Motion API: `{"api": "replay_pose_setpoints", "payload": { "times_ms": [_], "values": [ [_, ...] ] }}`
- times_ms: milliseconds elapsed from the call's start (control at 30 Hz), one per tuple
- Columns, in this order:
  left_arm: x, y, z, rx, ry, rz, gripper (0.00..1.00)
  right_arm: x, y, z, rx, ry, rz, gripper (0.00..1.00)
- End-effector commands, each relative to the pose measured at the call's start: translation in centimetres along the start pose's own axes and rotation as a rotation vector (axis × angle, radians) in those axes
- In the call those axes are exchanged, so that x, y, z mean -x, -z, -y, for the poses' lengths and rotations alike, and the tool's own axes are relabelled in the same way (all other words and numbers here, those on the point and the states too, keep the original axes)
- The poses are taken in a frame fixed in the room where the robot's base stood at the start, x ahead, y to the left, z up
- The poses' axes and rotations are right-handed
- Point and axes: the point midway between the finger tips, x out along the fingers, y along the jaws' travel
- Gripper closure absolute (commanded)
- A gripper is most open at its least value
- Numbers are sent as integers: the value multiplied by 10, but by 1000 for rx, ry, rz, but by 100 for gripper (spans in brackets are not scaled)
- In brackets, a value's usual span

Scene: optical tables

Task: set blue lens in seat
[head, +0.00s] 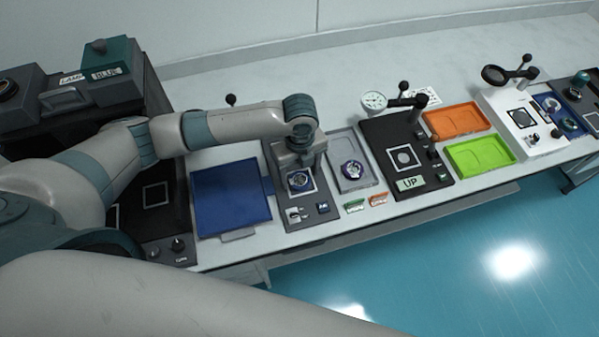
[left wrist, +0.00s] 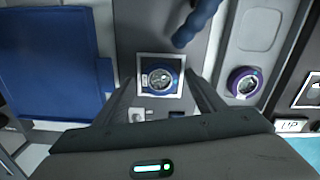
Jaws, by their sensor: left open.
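A round lens with a blue rim (head: 300,181) lies inside the white square outline on the dark station (head: 281,156). In the left wrist view this lens (left wrist: 162,79) lies between my finger lines, and its square looks level around it. I cannot tell how deep it sits in a seat. A second round piece with a blue-purple rim (head: 351,172) lies in the grey tray (head: 339,144); it also shows in the left wrist view (left wrist: 243,83). My left gripper (head: 303,162) is open above the station, pointing down, its fingers either side of the first lens. My right gripper is out of view.
A blue flat panel (head: 230,198) lies left of the station. A dark station with a dial and an UP label (head: 407,160) stands right of the grey tray. Orange (head: 457,121) and green (head: 478,157) trays lie beyond. A dark-blue knobbed arm (left wrist: 198,22) rises close beside the lens.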

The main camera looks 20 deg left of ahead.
Motion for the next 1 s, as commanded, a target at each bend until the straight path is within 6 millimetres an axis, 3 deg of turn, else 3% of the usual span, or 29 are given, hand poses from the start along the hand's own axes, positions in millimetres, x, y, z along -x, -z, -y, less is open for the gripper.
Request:
{"api": "replay_pose_setpoints", "payload": {
  "times_ms": [700, 833, 1000],
  "values": [
    [80, 0, 0, 0, 1, 1, 36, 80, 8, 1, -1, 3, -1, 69],
    [98, 0, 0, 1, 1, 0, 36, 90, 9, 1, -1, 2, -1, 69],
    [110, -1, 1, 1, 1, 0, 36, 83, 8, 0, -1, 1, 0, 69]
  ]
}}
